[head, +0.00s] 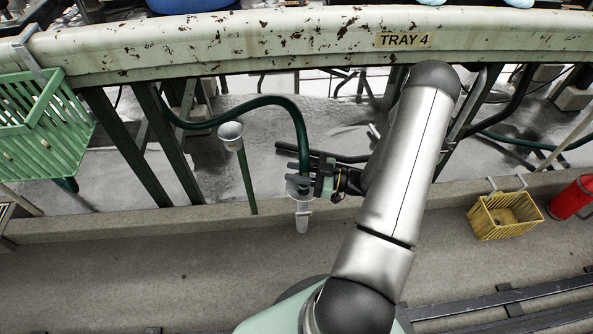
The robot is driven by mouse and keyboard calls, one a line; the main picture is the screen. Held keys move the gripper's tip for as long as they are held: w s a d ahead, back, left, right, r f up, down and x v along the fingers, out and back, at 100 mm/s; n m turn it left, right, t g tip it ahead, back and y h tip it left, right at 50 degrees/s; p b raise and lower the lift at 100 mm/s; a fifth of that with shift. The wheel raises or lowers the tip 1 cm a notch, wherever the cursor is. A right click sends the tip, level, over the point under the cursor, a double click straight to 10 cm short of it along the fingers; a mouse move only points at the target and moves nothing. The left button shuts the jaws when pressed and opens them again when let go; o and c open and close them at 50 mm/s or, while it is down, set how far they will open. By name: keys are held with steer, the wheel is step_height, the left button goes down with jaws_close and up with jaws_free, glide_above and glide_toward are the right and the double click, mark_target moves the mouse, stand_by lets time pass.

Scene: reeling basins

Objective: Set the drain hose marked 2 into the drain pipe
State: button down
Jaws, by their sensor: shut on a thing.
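A dark green hose (260,103) arches out from under the tray and bends down to my gripper (301,186). My gripper is shut on the hose near its lower end. A pale, translucent tapered piece (302,213) shows just below the jaws; I cannot tell whether it is the hose's end or a separate part. No number 2 is readable on the hose. An upright green pipe (247,180) with a pale funnel-shaped top (231,131) stands left of my gripper, apart from it. It looks like the drain pipe.
The rusty tray rim (240,42) marked TRAY 4 runs across the top, above dark slanted legs. A green basket (40,125) hangs at left. A yellow basket (503,214) and a red container (572,197) are at right. The floor (150,275) in front is clear at left.

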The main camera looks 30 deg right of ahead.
mark_target(297, 189)
steer(key=shift+f+b, duration=0.9)
steer(key=shift+f, duration=0.5)
steer(key=shift+f, duration=0.2)
steer(key=shift+s+f+b, duration=0.1)
steer(key=shift+f+b, duration=0.5)
steer(key=shift+f, duration=0.25)
steer(key=shift+r+p, duration=1.95)
steer(key=shift+r, duration=0.6)
